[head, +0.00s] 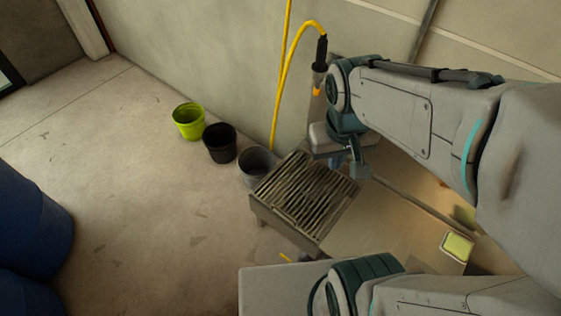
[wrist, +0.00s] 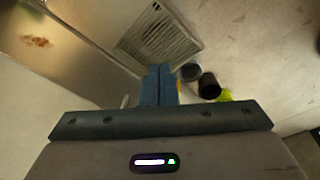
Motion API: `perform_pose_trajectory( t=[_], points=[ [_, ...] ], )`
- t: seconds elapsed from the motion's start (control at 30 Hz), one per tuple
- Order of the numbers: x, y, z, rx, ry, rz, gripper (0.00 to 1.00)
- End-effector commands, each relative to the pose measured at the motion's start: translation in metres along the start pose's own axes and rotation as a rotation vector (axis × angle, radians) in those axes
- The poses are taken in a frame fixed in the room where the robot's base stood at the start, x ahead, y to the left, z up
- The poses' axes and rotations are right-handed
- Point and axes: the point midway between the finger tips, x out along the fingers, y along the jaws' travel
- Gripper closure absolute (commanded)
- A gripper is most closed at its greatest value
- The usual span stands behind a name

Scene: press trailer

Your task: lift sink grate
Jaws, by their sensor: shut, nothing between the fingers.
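The sink grate (head: 304,191) is a slatted metal grid lying over the sink basin (head: 265,216) at the left end of the counter. The grate also shows in the wrist view (wrist: 155,38), beyond the fingertips. My gripper (wrist: 160,72) has its two blue fingers pressed together with nothing between them. In the head view my gripper (head: 338,161) is partly hidden by my arm, near the grate's upper right corner.
A grey bucket (head: 256,166), a black bucket (head: 220,143) and a yellow-green bucket (head: 188,121) stand on the floor by the wall. A yellow hose (head: 279,95) hangs beside the sink. A yellow sponge (head: 457,246) lies on the counter (head: 370,230). Blue barrels (head: 30,225) stand at left.

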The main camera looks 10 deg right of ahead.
Motion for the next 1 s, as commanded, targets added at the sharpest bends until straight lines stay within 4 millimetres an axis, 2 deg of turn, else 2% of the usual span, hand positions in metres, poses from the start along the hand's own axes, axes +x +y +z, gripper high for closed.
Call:
perform_pose_trajectory(
  t=[0.03,0.57,1.0],
  points=[
    [0.026,-0.005,-0.001,-0.049,-0.053,0.019,1.0],
    [0.204,-0.043,-0.023,-0.584,-0.489,0.344,1.0],
    [0.361,-0.09,-0.029,-1.056,-0.733,0.741,1.0]
  ],
)
